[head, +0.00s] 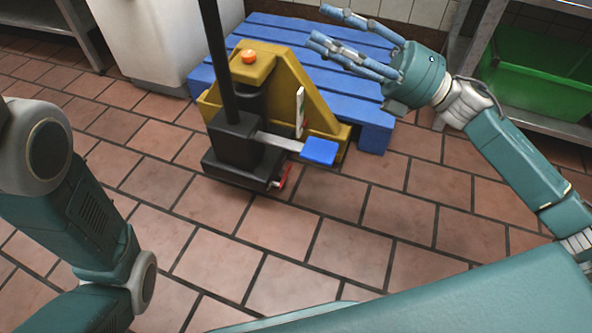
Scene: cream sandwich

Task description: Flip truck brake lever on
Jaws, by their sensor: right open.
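The pallet truck (318,95) has a yellow body, a black front block and an upright black pole. An orange round knob (249,56) sits on its top. A grey arm with a blue pedal (320,151) sticks out to the right at the front. A small red lever (283,178) shows low under that arm, and a thin white lever (300,112) stands upright beside the body. I cannot tell which one is the brake lever. My right gripper (325,30) is open and empty, above and behind the truck, apart from the levers. My left gripper is out of view.
A blue pallet (375,125) lies behind and around the truck. A metal shelf with a green crate (535,90) stands at the right, and a white cabinet (145,40) at the back left. The tiled floor (310,235) in front of the truck is clear.

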